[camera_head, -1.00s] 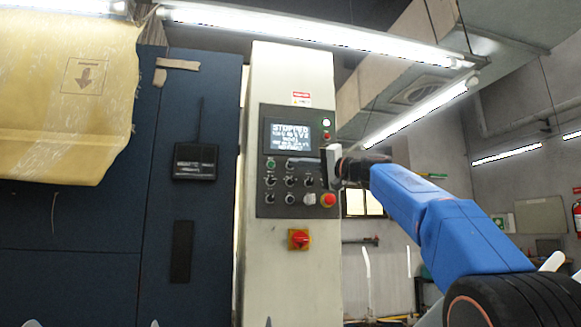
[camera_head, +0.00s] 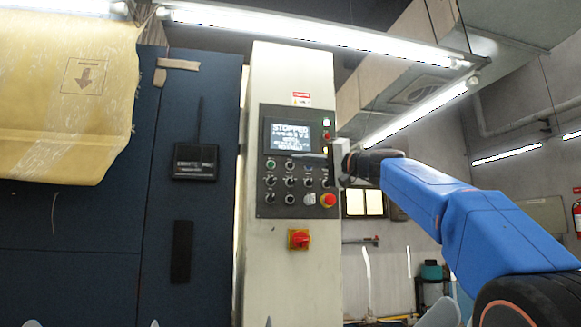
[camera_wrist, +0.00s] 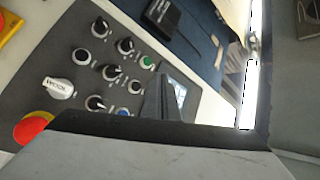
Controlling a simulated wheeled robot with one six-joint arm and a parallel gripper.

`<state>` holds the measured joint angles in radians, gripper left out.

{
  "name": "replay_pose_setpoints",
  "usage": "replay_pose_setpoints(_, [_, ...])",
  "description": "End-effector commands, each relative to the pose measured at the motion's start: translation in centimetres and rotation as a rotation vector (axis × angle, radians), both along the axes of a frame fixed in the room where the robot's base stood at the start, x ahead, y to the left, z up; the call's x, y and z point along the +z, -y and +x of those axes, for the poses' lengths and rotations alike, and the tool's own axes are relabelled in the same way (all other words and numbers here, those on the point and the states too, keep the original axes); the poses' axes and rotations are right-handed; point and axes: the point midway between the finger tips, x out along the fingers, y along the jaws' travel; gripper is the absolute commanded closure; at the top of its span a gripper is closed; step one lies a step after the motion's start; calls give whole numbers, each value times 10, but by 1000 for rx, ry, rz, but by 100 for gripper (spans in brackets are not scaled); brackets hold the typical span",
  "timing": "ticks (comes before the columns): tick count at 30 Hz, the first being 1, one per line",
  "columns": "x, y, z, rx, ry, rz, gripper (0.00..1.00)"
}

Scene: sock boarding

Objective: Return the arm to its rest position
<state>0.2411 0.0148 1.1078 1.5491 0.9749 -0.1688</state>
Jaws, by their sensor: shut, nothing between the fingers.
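My gripper (camera_head: 308,156) is shut and empty. In the head view it points left in front of the control panel (camera_head: 262,200), overlapping the lower edge of the display (camera_head: 290,132). My blue arm reaches to it from the lower right. In the wrist view the shut fingers (camera_wrist: 162,96) stand against the panel, near the display and the knobs. I cannot tell the exact gap between fingertips and panel. The display reads "STOPPED"; its smaller lines are not legible.
The panel bears several knobs, a green button (camera_wrist: 147,62) and a red emergency stop (camera_head: 328,200). A red rotary switch (camera_head: 299,239) sits below on the pale column (camera_head: 270,280). Dark blue cabinets (camera_head: 90,225) stand left. Open room space lies right, behind my arm.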

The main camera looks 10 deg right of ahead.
Motion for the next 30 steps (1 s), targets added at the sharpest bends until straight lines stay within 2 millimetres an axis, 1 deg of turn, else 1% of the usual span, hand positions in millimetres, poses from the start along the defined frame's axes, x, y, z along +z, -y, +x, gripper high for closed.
replay_pose_setpoints(23, [-1, 0, 0, -1, -2, -2, 100])
replay_pose_setpoints(26, [-11, -3, -3, -6, -19, -18, 100])
replay_pose_setpoints(29, [-36, -10, -10, -21, -63, -63, 100])
replay_pose_setpoints(30, [-51, -14, -15, -29, -87, -88, 100])
